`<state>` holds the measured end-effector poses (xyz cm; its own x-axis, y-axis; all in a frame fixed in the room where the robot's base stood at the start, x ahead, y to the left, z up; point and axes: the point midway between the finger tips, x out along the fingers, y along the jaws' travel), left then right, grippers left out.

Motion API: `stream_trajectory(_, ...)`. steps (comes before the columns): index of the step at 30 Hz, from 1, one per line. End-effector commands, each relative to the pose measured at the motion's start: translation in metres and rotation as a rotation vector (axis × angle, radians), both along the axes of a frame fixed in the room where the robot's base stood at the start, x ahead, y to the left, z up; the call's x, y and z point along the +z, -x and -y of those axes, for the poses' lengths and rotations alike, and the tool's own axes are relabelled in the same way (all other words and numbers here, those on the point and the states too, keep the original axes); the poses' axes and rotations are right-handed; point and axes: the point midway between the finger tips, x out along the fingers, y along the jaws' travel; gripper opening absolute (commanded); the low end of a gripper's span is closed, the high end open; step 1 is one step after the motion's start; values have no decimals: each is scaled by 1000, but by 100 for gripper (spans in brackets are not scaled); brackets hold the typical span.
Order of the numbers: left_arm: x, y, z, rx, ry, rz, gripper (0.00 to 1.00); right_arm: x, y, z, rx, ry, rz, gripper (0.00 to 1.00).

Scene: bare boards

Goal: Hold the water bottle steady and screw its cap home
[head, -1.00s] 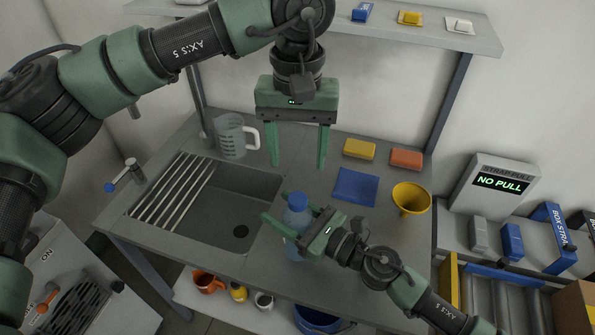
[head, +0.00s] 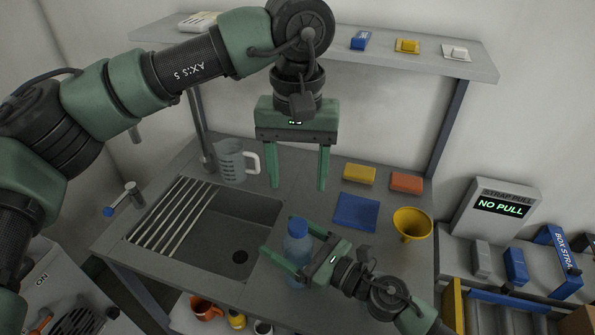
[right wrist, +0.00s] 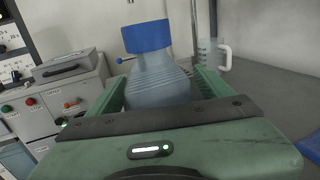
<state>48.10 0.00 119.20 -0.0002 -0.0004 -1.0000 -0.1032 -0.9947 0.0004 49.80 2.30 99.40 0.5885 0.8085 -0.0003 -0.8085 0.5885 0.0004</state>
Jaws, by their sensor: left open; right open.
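The water bottle (head: 297,249), clear bluish plastic, stands upright on the counter at the sink's right edge. Its blue cap (head: 298,225) sits on top of the neck; I cannot tell how tightly. In the right wrist view the bottle (right wrist: 157,82) stands between the two fingers, with the cap (right wrist: 146,36) above them. My right gripper (head: 288,247) is open around the bottle's body, low on the counter. My left gripper (head: 298,189) is open and empty, pointing down above the bottle and cap. The bottle's lower part is partly hidden by my right gripper.
A sink (head: 240,230) with a rack (head: 172,212) lies left of the bottle. A measuring jug (head: 230,162) stands behind.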

Motion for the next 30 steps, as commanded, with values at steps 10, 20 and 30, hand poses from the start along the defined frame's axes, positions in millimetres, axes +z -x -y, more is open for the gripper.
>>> stream_trajectory(10,-27,0,0,0,0,0,58,-5,34,46,0,1,-2,80)
stream_trajectory(20,-29,0,0,0,0,0,58,0,40,55,1,0,0,80)
stream_trajectory(30,-27,0,0,0,0,0,58,3,40,55,1,0,0,80)
